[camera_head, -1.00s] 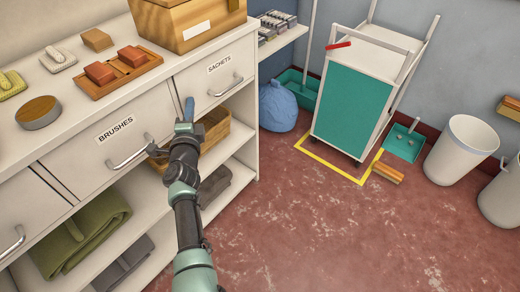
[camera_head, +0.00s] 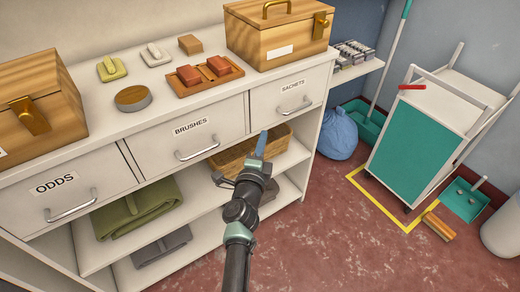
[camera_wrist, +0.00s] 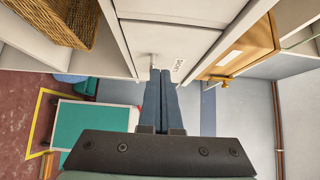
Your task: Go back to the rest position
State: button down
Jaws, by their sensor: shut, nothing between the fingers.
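My gripper (camera_head: 261,146) is at the end of my raised arm, in front of the white cabinet (camera_head: 243,115) in the head view. Its blue fingers are together with nothing between them. It stands near the SACHETS drawer (camera_head: 293,97) and over the wicker basket (camera_head: 232,158) on the shelf in the picture. In the wrist view the two closed fingers (camera_wrist: 162,100) point toward the drawer fronts and a small handle (camera_wrist: 153,60). Whether the fingers touch the cabinet cannot be told. The BRUSHES (camera_head: 190,128) and ODDS (camera_head: 55,184) drawers look shut.
A wooden box (camera_head: 279,35) and a tray with red blocks (camera_head: 204,77) stand on the cabinet top. A green towel (camera_head: 138,208) lies on the shelf. A teal cart (camera_head: 410,150), a blue bag (camera_head: 338,135) and a yellow floor line stand right. The red floor (camera_head: 330,240) is open.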

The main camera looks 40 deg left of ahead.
jog(key=shift+p+v, duration=0.6)
jog(key=shift+v, duration=1.85)
jog(key=w+d+r+n+t+y, duration=0.1)
jog(key=d+r+n+t, duration=0.35)
jog(key=r, duration=1.35)
jog(key=w+d+r+n+t+y, duration=0.1)
jog(key=d+r+n, duration=0.5)
jog(key=r, duration=1.2)
jog(key=s+d+r+n+t+h, duration=0.1)
jog(key=s+d+r+t+h, duration=0.3)
jog(key=s+d+r, duration=0.5)
jog(key=s+d+r+n+t+h, duration=0.1)
jog(key=s+d+r+t+h, duration=0.1)
jog(key=s+d+r+h, duration=0.7)
notch_tip(320, 180, up, 23)
jog(key=w+d+y+p, duration=0.1)
jog(key=w+y+p, duration=0.1)
jog(key=p, duration=1.9)
jog(key=shift+w+d+r+y, duration=0.15)
jog(key=shift+d+y, duration=0.25)
jog(key=shift+y, duration=0.3)
jog(key=shift+n+g, duration=0.25)
